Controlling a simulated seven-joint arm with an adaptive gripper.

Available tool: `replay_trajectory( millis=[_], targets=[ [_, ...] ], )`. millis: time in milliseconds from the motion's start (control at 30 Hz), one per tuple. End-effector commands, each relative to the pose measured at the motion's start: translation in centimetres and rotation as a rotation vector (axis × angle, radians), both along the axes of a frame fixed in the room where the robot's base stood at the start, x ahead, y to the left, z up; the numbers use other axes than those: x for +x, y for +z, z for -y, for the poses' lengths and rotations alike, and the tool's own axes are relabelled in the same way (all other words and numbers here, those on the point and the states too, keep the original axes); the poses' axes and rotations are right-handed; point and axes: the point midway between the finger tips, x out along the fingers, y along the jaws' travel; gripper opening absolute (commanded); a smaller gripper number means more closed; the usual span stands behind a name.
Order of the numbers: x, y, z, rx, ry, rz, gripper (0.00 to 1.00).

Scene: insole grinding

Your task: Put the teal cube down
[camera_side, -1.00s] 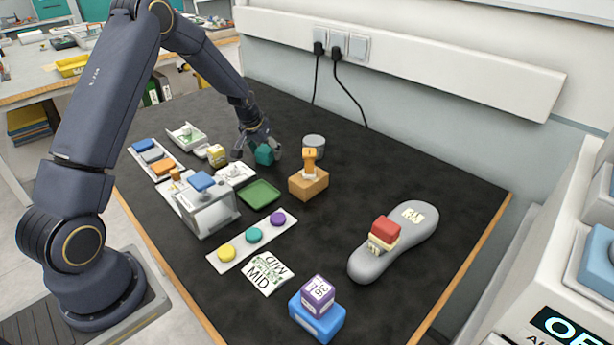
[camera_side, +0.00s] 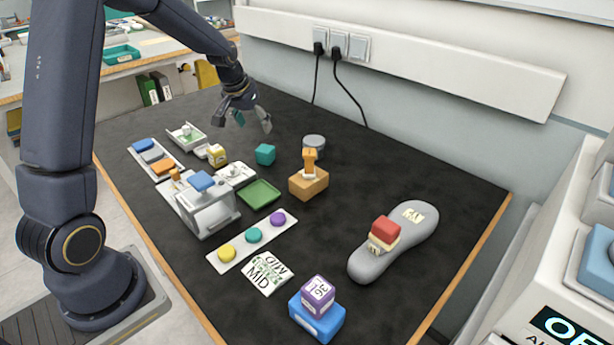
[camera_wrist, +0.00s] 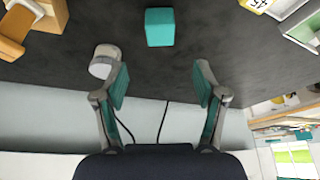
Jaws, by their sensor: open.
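The teal cube (camera_side: 265,154) sits on the dark tabletop, between the yellow cube and the grey cylinder. It also shows at the top middle of the wrist view (camera_wrist: 159,27). My gripper (camera_side: 246,116) is open and empty, raised above the table and apart from the cube. In the wrist view my gripper (camera_wrist: 161,88) shows its two teal-padded fingers spread wide, with nothing between them.
The grey cylinder (camera_side: 314,146) and a wooden block (camera_side: 309,184) with an orange-handled stamp stand to the cube's right. The yellow cube (camera_side: 217,155) stands to its left. A green tray (camera_side: 259,194) lies in front. Bare table lies behind the cube.

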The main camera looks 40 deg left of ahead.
Motion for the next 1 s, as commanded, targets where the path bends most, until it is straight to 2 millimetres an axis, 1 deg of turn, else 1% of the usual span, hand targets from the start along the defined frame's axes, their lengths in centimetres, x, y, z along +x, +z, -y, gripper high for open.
replay_trajectory(
  millis=[67, 167, 200, 267, 300, 367, 400, 433, 500, 600, 700, 800, 1000],
  targets=[
    [-0.5, 1.2, 0.9, 0.003, -0.013, 0.004, 0.71],
    [-2.0, 4.2, 3.5, 0.012, -0.052, 0.017, 0.71],
    [-3.1, 5.7, 5.0, 0.017, -0.076, 0.022, 0.71],
    [-5.4, 7.9, 7.6, 0.022, -0.117, 0.032, 0.71],
    [-7.2, 9.3, 9.4, 0.026, -0.147, 0.039, 0.71],
    [-10.2, 10.9, 11.9, 0.028, -0.192, 0.049, 0.71],
    [-12.3, 11.7, 13.3, 0.029, -0.221, 0.057, 0.71],
    [-13.8, 12.1, 14.3, 0.029, -0.241, 0.061, 0.71],
    [-17.1, 12.6, 16.1, 0.029, -0.286, 0.073, 0.71],
    [-20.9, 12.5, 17.9, 0.024, -0.337, 0.086, 0.71],
    [-23.4, 12.1, 18.8, 0.021, -0.373, 0.094, 0.71],
    [-24.6, 11.8, 19.2, 0.019, -0.389, 0.096, 0.71],
    [-24.9, 11.7, 19.2, 0.018, -0.393, 0.095, 0.71]
  ],
)
